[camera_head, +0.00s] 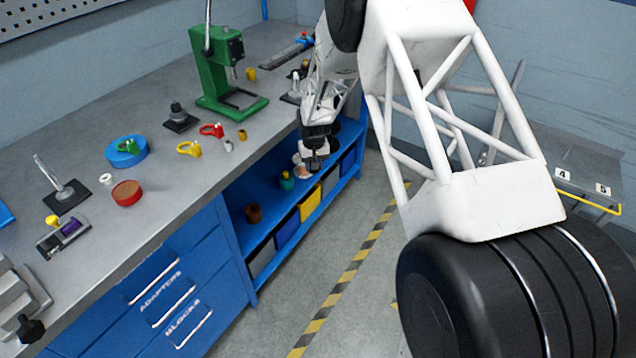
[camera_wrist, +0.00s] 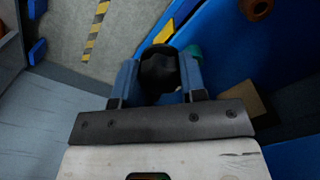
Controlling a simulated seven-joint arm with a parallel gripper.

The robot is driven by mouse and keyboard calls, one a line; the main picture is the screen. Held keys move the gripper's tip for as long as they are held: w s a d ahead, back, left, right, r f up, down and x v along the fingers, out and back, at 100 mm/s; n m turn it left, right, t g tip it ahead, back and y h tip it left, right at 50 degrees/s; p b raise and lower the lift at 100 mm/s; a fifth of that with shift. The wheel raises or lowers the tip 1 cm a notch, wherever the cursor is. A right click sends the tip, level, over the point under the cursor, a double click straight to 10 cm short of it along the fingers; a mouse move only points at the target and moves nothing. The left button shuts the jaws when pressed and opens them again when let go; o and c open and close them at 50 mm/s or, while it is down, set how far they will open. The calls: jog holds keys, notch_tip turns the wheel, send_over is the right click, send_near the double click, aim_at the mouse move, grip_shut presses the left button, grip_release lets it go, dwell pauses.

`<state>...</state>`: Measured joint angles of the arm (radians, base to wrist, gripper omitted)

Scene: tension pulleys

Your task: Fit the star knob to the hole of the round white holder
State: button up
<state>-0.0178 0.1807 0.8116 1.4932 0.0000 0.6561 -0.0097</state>
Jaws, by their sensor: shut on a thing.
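My gripper (camera_wrist: 160,72) is shut on a dark, rounded knob (camera_wrist: 158,70), held between its two blue fingers in the wrist view. The knob's star shape is not clear from this angle. In the camera_head view my gripper (camera_head: 314,160) hangs off the front edge of the bench, above the blue lower shelf. A small white ring (camera_head: 106,179) with a hole lies on the bench at left. I cannot tell for certain which is the holder.
A teal pot (camera_head: 287,181) and a brown pot (camera_head: 254,213) stand on the lower shelf, with coloured bins below. The bench holds a green press (camera_head: 222,75), a blue round tray (camera_head: 126,152) and a red round tray (camera_head: 126,194). Another black knob (camera_head: 30,328) is at lower left.

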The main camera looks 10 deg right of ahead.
jog(key=a+r, duration=0.4)
jog(key=r, duration=0.4)
jog(key=a+r+n, duration=0.1)
jog(key=a+r, duration=0.4)
jog(key=r, duration=0.3)
jog(key=a+r+n, duration=0.1)
jog(key=a+r, duration=0.4)
jog(key=r, duration=0.3)
jog(key=shift+s+a+r, duration=0.1)
jog(key=shift+s+a, duration=0.05)
jog(key=shift+s, duration=0.25)
jog(key=s+a+r+n, duration=0.1)
jog(key=s+a, duration=0.2)
jog(key=a, duration=1.2)
jog(key=s+a+r+n, duration=0.1)
jog(key=s+a+n, duration=0.1)
jog(key=a, duration=1.3)
jog(key=s+a+r+n, duration=0.1)
jog(key=s+a, duration=0.4)
jog(key=a, duration=1.1)
jog(key=shift+r, duration=0.45)
jog(key=shift+f, duration=0.15)
jog(key=shift+f, duration=3.3)
jog(key=shift+f, duration=1.15)
